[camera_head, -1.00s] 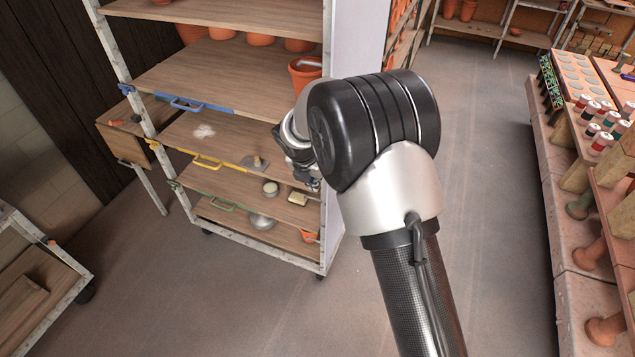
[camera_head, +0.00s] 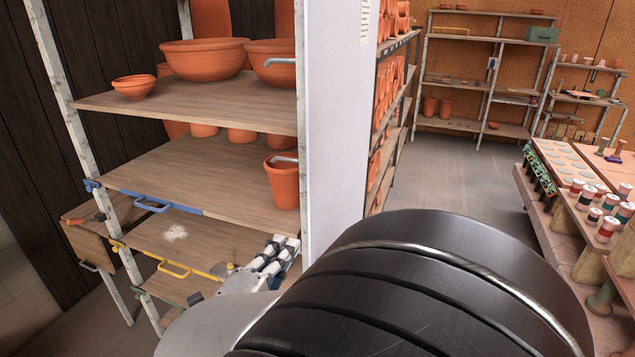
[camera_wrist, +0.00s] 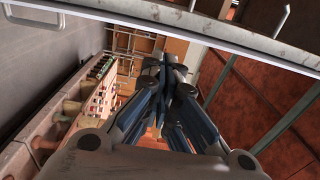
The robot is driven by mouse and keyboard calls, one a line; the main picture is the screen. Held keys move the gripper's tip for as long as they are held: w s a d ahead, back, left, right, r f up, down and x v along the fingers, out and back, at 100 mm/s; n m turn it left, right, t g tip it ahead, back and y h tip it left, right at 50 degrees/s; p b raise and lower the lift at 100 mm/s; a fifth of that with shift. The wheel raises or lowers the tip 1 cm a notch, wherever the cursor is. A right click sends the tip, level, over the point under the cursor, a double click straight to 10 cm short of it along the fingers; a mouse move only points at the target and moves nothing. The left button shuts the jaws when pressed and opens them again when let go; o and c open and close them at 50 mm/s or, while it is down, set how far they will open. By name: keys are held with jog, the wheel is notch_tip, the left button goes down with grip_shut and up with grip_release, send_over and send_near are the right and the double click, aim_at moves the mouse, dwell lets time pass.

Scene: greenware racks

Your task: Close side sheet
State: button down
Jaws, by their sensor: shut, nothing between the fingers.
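The side sheet looks to be the tall white panel (camera_head: 335,120) on the right side of the wooden-shelved rack, standing upright. Grey bar handles (camera_head: 280,62) show at its left side, one above another. In the wrist view a pale edge (camera_wrist: 220,38) crosses the top, with a grey handle (camera_wrist: 284,20) near its right end; I cannot be sure it is the sheet's. My gripper (camera_head: 277,254) is at the rack's right front, below the lower handle and left of the panel. In the wrist view its fingers (camera_wrist: 172,68) are together and empty. My arm hides the panel's lower part.
Terracotta bowls and pots (camera_head: 205,60) fill the rack's upper shelves. Blue (camera_head: 152,205) and yellow (camera_head: 173,270) handles front its lower shelves. A bench with jars (camera_head: 607,227) stands at right. Open floor (camera_head: 455,175) lies between, leading to shelves at the back.

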jog(key=b, duration=0.3)
send_near(318, 200)
jog(key=shift+w+d+r, duration=0.3)
jog(key=shift+d+r, duration=0.15)
jog(key=shift+r, duration=0.15)
jog(key=shift+w+d+r, duration=0.35)
jog(key=shift+d+r, duration=0.1)
jog(key=shift+r, duration=0.2)
jog(key=shift+w, duration=0.1)
jog(key=shift+w+d+r, duration=0.1)
jog(key=shift+w+d, duration=0.1)
jog(key=shift+w, duration=0.15)
jog(key=p+x, duration=0.2)
jog(key=x, duration=0.1)
jog(key=shift+w+d, duration=0.15)
jog(key=shift+w, duration=0.4)
jog(key=shift+s, duration=0.2)
